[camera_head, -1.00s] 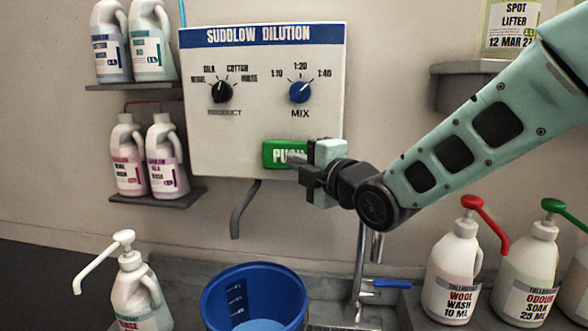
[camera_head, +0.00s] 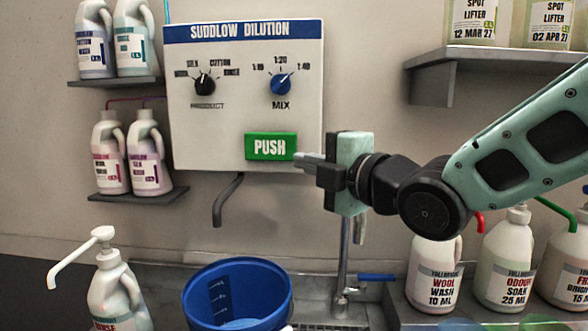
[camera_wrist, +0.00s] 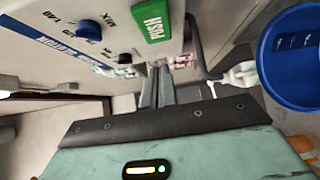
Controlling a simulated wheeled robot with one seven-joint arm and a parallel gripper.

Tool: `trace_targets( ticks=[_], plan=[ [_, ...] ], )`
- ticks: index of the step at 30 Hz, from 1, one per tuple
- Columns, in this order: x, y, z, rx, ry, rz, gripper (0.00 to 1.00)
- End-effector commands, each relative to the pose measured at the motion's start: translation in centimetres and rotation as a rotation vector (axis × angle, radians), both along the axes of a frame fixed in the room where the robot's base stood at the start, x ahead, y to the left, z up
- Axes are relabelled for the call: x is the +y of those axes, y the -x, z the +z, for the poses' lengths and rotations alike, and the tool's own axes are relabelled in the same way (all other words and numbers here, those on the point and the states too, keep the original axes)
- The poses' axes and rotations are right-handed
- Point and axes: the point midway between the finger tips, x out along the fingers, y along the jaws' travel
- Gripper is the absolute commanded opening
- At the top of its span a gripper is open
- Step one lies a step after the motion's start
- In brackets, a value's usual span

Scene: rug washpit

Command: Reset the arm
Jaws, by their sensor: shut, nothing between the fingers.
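My gripper (camera_head: 308,163) is shut and empty, in front of the wall panel and just right of the green PUSH button (camera_head: 270,147). A small gap seems to lie between the fingertips and the button's right end. In the wrist view the shut fingers (camera_wrist: 157,85) point ahead, with the green button (camera_wrist: 152,18) above them. The white dilution panel (camera_head: 222,130) carries a black PRODUCT knob (camera_head: 204,83) and a blue MIX knob (camera_head: 281,84). My arm reaches in from the right.
A blue bucket (camera_head: 238,300) stands below the panel's grey spout (camera_head: 226,200). A tap (camera_head: 343,260) with a blue lever is below my gripper. Pump bottles (camera_head: 433,270) stand at right, another (camera_head: 115,290) at lower left. A shelf (camera_head: 440,65) with bottles is at upper right.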

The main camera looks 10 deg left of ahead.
Motion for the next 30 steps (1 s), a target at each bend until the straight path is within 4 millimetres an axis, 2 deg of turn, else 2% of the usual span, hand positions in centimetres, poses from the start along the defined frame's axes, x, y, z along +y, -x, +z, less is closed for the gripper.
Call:
trace_targets(
  ticks=[14, 17, 20, 23, 26, 30],
  plan=[
    [-0.6, 0.6, 0.0, 0.003, 0.000, 0.000, 0.00],
    [-0.8, 0.7, -0.6, 0.046, 0.001, -0.009, 0.00],
    [-1.5, 1.3, -2.8, 0.196, -0.002, -0.047, 0.00],
    [-3.1, 2.7, -6.5, 0.450, -0.011, -0.130, 0.00],
    [-5.3, 5.3, -10.9, 0.746, -0.024, -0.258, 0.00],
    [-9.0, 10.3, -16.4, 1.132, -0.044, -0.493, 0.00]
  ],
)
